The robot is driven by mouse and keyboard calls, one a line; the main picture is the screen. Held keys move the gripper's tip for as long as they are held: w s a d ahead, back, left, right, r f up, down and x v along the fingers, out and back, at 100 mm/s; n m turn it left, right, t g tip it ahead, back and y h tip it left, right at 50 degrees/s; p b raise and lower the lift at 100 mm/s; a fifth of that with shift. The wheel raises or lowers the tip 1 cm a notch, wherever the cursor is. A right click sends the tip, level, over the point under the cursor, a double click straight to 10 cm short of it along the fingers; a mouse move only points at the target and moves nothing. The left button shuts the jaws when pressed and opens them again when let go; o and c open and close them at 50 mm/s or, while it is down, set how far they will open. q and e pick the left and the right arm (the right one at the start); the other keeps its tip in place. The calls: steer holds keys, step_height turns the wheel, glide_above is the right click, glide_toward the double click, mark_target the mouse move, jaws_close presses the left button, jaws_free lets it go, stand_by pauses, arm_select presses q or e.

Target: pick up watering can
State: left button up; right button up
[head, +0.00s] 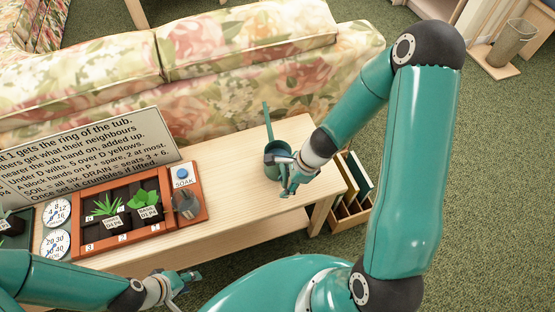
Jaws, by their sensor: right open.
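The dark green watering can (271,171) stands on the light wooden table (235,205), toward its right end. A long thin green part of it sticks up and away toward the sofa. My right gripper (287,186) is open at the near right side of the can and hides part of it. I cannot tell whether the fingers touch the can. My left gripper (190,278) is low at the table's front edge, away from the can. Its fingers are too small and angled to tell whether they are open.
An orange-brown planter tray (140,236) with small plants, a grey object (186,204) and a blue button (182,174) sits left of the can. A text sign (85,155) stands behind it. A floral sofa (235,85) backs the table. A book crate (350,208) is at right.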

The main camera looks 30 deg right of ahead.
steer(key=shift+f, duration=0.15)
jaws_close()
steer(key=shift+w, duration=0.1)
stand_by(0.3)
step_height(320, 180, up, 20)
steer(key=p, duration=1.8)
